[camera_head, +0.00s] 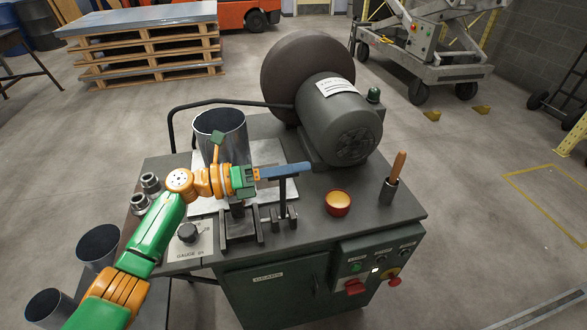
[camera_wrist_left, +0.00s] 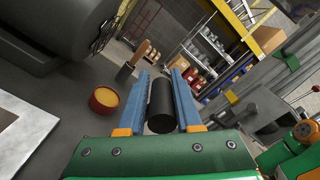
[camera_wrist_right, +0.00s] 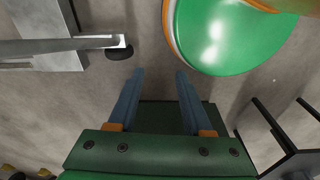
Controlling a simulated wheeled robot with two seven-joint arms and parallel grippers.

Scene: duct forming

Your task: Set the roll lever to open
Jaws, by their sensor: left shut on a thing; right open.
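My left gripper (camera_head: 305,168) reaches in from the left over the dark bench. Its blue fingers are shut on a black cylindrical grip (camera_wrist_left: 161,102), seen between them in the left wrist view. In the head view the lever's dark upright post (camera_head: 282,193) stands directly below the fingers, beside the black stands. The fingers hide most of the grip, and I cannot read the lever's setting. My right gripper (camera_wrist_right: 160,74) shows only in the right wrist view, open and empty, with floor behind it.
A sheet-metal cylinder (camera_head: 221,132) stands behind my left wrist. A big grey motor (camera_head: 341,118) is at the back. A red cup (camera_head: 338,203) and a wooden-handled tool in a holder (camera_head: 390,188) stand to the right. The gauge knob (camera_head: 188,233) is at the front left.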

